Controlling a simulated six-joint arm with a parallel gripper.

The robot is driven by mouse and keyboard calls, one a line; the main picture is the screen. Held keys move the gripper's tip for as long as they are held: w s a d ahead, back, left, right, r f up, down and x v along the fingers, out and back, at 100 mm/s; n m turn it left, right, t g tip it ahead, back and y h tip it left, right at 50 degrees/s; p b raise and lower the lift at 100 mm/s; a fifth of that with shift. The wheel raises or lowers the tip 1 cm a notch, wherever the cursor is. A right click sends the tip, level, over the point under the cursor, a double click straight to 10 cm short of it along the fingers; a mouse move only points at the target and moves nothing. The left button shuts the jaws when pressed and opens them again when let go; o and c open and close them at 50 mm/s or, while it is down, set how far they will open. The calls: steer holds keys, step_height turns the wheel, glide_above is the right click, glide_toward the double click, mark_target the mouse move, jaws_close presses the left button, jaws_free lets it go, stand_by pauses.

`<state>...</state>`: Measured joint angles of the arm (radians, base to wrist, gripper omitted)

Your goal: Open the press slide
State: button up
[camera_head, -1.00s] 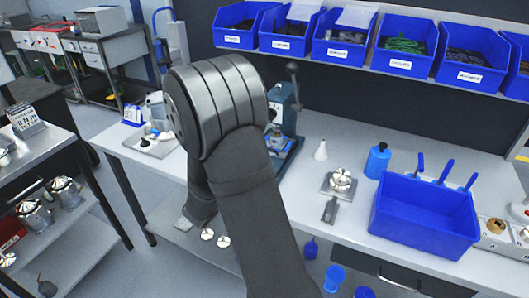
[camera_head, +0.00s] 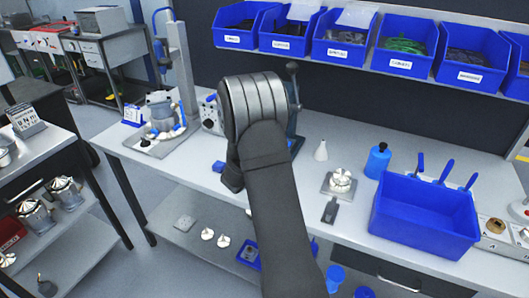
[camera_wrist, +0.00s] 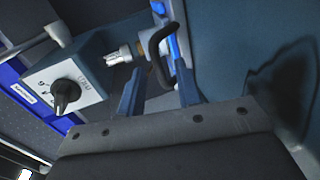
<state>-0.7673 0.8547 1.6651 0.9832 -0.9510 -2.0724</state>
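The teal press (camera_head: 298,125) stands on the bench behind my arm in the head view, mostly hidden, with its dark lever (camera_head: 292,70) rising above. In the wrist view, a black curved handle (camera_wrist: 153,42) on a teal body (camera_wrist: 225,45) lies just ahead of my gripper (camera_wrist: 160,68). I cannot tell whether this handle belongs to the slide. The two blue fingers are apart, with the handle's lower end roughly between their tips; contact cannot be made out. My fingers are hidden in the head view.
A box with a black dial (camera_wrist: 66,92) is left of the fingers in the wrist view. On the bench are a blue bin (camera_head: 425,215), a blue bottle (camera_head: 378,160), a white cone (camera_head: 321,151) and a stand fixture (camera_head: 163,112). Blue shelf bins (camera_head: 345,50) hang behind.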

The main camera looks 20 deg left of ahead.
steer(key=shift+w, duration=0.1)
jaws_close()
steer(key=f+v, duration=0.1)
steer(key=v, duration=0.4)
steer(key=f+v, duration=0.1)
steer(key=v, duration=0.4)
steer(key=f+v, duration=0.1)
steer(key=v, duration=0.4)
steer(key=shift+s+f, duration=0.15)
steer(key=shift+s, duration=0.2)
jaws_free()
steer(key=shift+s, duration=0.1)
steer(key=v, duration=1.7)
steer(key=shift+s, duration=0.2)
